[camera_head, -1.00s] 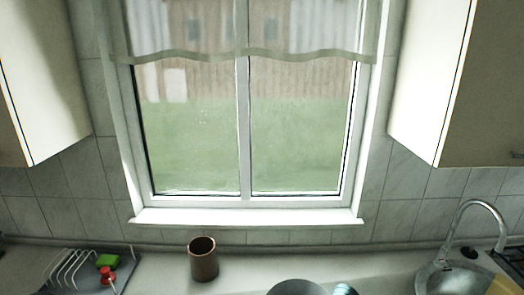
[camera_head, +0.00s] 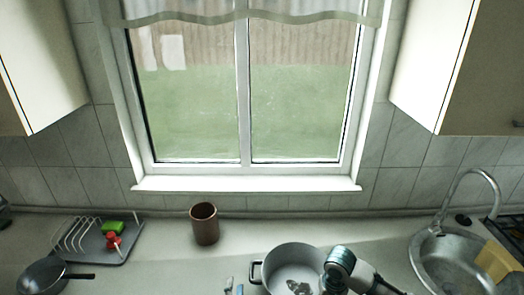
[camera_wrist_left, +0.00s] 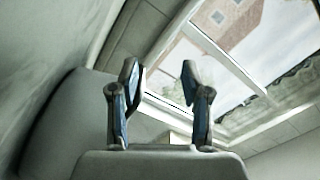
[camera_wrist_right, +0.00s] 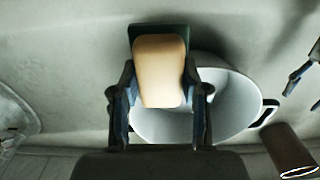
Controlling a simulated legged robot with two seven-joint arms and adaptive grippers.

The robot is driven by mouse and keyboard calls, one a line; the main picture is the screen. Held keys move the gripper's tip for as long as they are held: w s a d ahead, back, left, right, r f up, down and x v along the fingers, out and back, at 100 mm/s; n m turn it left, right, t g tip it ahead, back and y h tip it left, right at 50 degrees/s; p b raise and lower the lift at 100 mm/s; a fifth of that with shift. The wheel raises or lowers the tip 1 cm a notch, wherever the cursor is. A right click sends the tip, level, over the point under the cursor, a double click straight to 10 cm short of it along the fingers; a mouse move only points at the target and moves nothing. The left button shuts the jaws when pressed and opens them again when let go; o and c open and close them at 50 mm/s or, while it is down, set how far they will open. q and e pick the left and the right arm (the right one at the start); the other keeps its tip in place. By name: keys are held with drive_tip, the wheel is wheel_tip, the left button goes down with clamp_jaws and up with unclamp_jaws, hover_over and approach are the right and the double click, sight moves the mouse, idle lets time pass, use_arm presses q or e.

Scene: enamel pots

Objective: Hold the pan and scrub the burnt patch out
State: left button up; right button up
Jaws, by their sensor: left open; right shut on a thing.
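A pale enamel pot (camera_head: 280,265) with a dark handle (camera_head: 255,272) on its left stands at the bottom centre of the head view. A dark patch (camera_head: 298,287) shows inside. In the right wrist view, my right gripper (camera_wrist_right: 160,85) is shut on a tan block with a dark green layer, seemingly a sponge (camera_wrist_right: 160,65), over the pot (camera_wrist_right: 235,95). Whether the sponge touches the pot I cannot tell. My left gripper (camera_head: 233,288) is left of the pot, apart from the handle. In the left wrist view its fingers (camera_wrist_left: 160,82) are open and empty.
A brown cup (camera_head: 204,224) stands behind the pot. At left are a rack (camera_head: 75,240) with green and red items and a dark frying pan (camera_head: 42,277). The sink (camera_head: 450,265) with a yellow item (camera_head: 497,260) is at right. Counter between rack and pot is mostly clear.

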use_arm(q)
drive_tip(key=s, duration=0.7)
drive_tip(key=shift+d, duration=0.1)
approach(251, 282)
drive_tip(key=shift+w+a+f+m+h, duration=0.3)
drive_tip(key=shift+w+f+h, duration=0.1)
drive_tip(key=shift+w, duration=0.15)
drive_tip(key=w, duration=1.1)
drive_tip(key=shift+w+d, duration=0.25)
drive_tip(key=shift+w, duration=0.15)
clamp_jaws()
unclamp_jaws()
